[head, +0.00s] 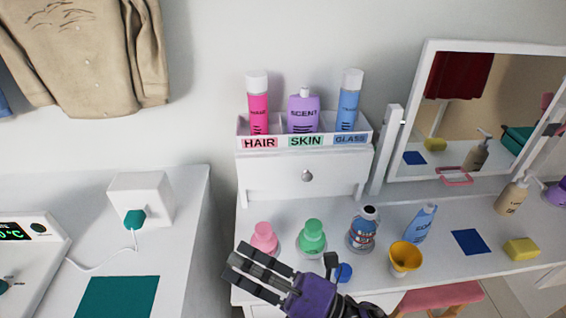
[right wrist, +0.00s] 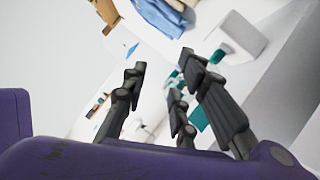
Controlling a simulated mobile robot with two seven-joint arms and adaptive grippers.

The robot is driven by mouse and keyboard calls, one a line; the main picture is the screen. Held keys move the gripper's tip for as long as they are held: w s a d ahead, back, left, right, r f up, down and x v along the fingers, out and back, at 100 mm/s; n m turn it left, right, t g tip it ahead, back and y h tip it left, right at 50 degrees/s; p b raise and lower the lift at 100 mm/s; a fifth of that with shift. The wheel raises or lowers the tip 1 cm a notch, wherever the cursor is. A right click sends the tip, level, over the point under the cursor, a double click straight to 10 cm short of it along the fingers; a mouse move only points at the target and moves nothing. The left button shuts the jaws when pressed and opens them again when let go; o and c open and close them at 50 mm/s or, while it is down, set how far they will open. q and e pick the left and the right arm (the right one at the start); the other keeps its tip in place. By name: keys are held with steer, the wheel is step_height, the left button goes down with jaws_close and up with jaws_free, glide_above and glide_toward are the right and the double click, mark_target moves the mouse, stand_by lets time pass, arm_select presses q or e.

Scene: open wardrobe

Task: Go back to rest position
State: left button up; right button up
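My right gripper (head: 262,275) is low in the middle of the head view, over the front of the white vanity (head: 225,240), near a pink-capped bottle (head: 264,238) and a green-capped bottle (head: 312,237). In the right wrist view its dark fingers (right wrist: 162,64) are spread apart with nothing between them. My left gripper is in neither view. A pink bottle (head: 257,100), a purple SCENT bottle (head: 303,112) and a blue bottle (head: 348,100) stand upright in the labelled HAIR, SKIN and GLASS compartments of the white organizer (head: 270,172).
A blue-red bottle (head: 362,232), blue bottle (head: 420,225), yellow cup (head: 405,257), blue cloth (head: 470,242) and yellow sponge (head: 521,248) crowd the vanity. A mirror (head: 440,115) stands behind. A white table (head: 185,230) at left holds a cube (head: 140,196) with a cable.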

steer(key=d+f+m+t+h+p, duration=0.2)
steer(key=d+f+m+t+h, duration=0.5)
steer(key=d+f+m+h, duration=1.4)
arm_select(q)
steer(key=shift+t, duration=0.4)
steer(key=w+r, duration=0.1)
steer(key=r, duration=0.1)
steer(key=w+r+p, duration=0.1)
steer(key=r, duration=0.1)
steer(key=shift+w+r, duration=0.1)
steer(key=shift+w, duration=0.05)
arm_select(e)
steer(key=s+d+f+m+g, duration=0.2)
steer(key=s+f+m+g, duration=0.1)
steer(key=s+m, duration=0.4)
steer(key=s+d+f+m+g+y, duration=0.1)
steer(key=s+d+f+m+g, duration=0.2)
steer(key=s+f+m, duration=0.3)
steer(key=s+m, duration=0.1)
steer(key=s, duration=0.3)
steer(key=shift+s+d+m+y, duration=0.15)
steer(key=shift+s+m+y, duration=0.05)
steer(key=shift+m+y, duration=0.1)
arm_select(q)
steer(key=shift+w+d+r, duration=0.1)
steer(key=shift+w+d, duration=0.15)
